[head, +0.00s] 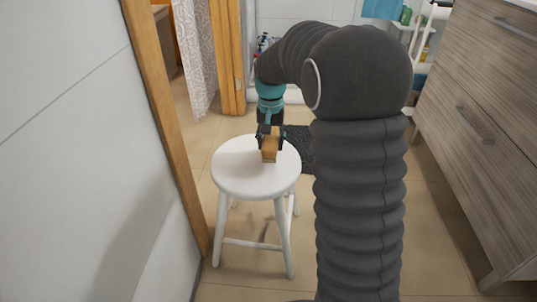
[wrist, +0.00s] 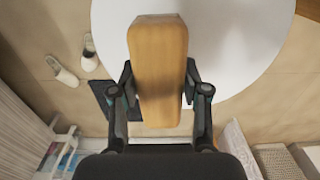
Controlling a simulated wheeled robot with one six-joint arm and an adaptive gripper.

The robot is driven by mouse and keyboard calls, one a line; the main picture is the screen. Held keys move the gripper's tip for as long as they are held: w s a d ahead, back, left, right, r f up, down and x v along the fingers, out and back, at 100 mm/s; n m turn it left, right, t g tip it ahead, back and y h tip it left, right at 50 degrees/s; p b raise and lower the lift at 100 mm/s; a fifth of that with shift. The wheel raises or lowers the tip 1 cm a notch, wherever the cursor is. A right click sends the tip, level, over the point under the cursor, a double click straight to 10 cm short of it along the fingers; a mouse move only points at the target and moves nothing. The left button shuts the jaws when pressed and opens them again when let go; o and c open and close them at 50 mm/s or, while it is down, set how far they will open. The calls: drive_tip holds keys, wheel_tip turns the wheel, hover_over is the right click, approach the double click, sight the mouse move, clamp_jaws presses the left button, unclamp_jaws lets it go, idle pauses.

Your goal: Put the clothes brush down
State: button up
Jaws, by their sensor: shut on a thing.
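The clothes brush (wrist: 158,60) has a wooden, orange-brown back. In the wrist view it lies lengthwise between the two fingers of my gripper (wrist: 160,88), which is shut on it. In the head view my gripper (head: 270,138) is over the white round stool (head: 237,176), and the brush (head: 269,152) is at or just above the seat. I cannot tell whether it touches the seat. The brush's underside is hidden. In the wrist view the white stool seat (wrist: 235,50) shows behind the brush.
The seat is otherwise bare. A dark mat (head: 300,145) lies on the tiled floor behind the stool. A wooden door frame (head: 168,130) and wall are at left, a wood-grain drawer cabinet (head: 470,120) at right. White slippers (wrist: 66,74) lie on the floor in the wrist view.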

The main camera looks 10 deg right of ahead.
drive_tip(key=shift+a+f, duration=0.3)
drive_tip(key=shift+f, duration=0.05)
drive_tip(key=shift+f+b, duration=0.4)
drive_tip(key=shift+f, duration=1.4)
drive_tip(key=shift+f, duration=0.15)
drive_tip(key=o, duration=1)
